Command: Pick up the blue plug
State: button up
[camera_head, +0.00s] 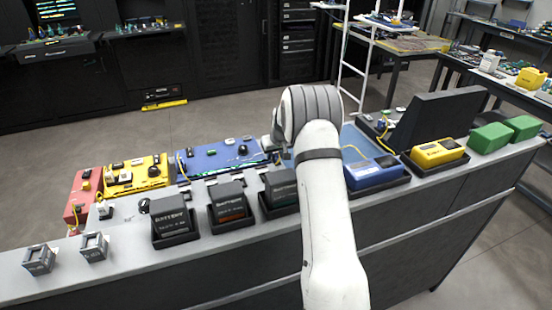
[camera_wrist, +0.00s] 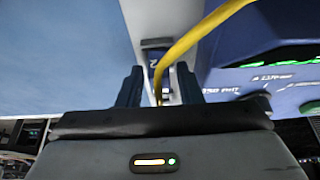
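I cannot make out the blue plug for certain in either view. In the wrist view, a small dark block with a pale mark (camera_wrist: 156,52) lies just beyond my gripper (camera_wrist: 159,86), and I cannot tell whether it is the plug. My gripper's two dark fingers stand apart, with a yellow cable (camera_wrist: 188,42) running past and down between them. A blue unit with green lights and white lettering (camera_wrist: 245,82) is to the right of the fingers. In the head view my arm hides the gripper and the spot below it.
On the grey bench (camera_head: 120,268), a blue box (camera_head: 374,174) and a yellow box (camera_head: 438,153) sit in black trays. A blue panel (camera_head: 205,161), a yellow panel (camera_head: 125,181) and battery blocks (camera_head: 170,215) stand left of my arm. Green boxes (camera_head: 490,138) are at the right.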

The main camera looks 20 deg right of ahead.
grip_shut()
jog(key=shift+r, duration=0.1)
notch_tip(320, 180, up, 10)
jog(key=shift+f+b, duration=0.1)
jog(key=shift+b, duration=0.2)
dwell(0.3)
jog(key=shift+c, duration=2.1)
grip_release()
grip_shut()
jog(key=shift+a, duration=0.1)
